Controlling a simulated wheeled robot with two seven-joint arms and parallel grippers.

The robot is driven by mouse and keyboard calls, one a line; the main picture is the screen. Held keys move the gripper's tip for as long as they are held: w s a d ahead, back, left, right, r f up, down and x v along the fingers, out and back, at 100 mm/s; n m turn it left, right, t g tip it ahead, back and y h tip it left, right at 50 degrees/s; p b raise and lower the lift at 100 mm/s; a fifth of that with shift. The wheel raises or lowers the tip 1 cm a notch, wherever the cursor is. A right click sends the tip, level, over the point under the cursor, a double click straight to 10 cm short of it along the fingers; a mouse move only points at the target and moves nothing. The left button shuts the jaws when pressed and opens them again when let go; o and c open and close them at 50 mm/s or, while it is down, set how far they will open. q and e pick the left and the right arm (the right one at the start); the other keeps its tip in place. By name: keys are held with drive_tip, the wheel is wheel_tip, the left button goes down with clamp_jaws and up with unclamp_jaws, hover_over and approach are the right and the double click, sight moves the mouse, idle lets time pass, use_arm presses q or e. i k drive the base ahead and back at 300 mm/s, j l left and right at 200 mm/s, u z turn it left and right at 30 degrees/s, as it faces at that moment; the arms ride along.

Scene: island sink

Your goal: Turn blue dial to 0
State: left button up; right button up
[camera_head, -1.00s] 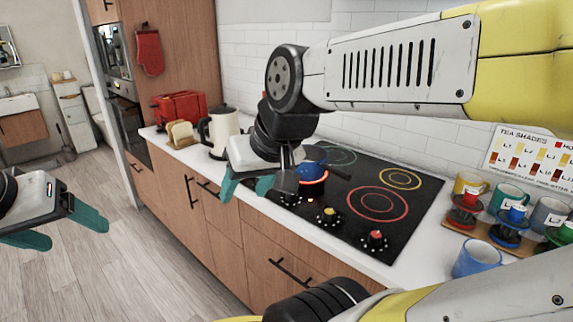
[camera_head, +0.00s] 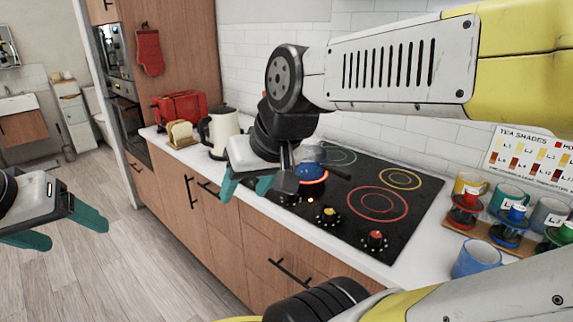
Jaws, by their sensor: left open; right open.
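The black cooktop (camera_head: 345,222) has a row of dials along its front. A red dial (camera_head: 375,238) and a yellow dial (camera_head: 329,213) show clearly. I cannot make out the blue dial; the dial area further left is partly hidden by my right gripper (camera_head: 248,184). This gripper is open, with its teal fingers pointing down at the cooktop's front left edge. A vessel (camera_head: 311,155) with a dark handle stands behind, above a blue part with an orange band. My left gripper (camera_head: 72,226) is open and empty over the floor.
A kettle (camera_head: 220,131), toast rack (camera_head: 181,134) and red toaster (camera_head: 181,107) stand left of the cooktop. Several mugs, including a blue mug (camera_head: 476,258), stand to the right. Drawer handles stick out below the counter.

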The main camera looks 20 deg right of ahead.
sight(291, 198)
drive_tip(key=z, duration=1.45)
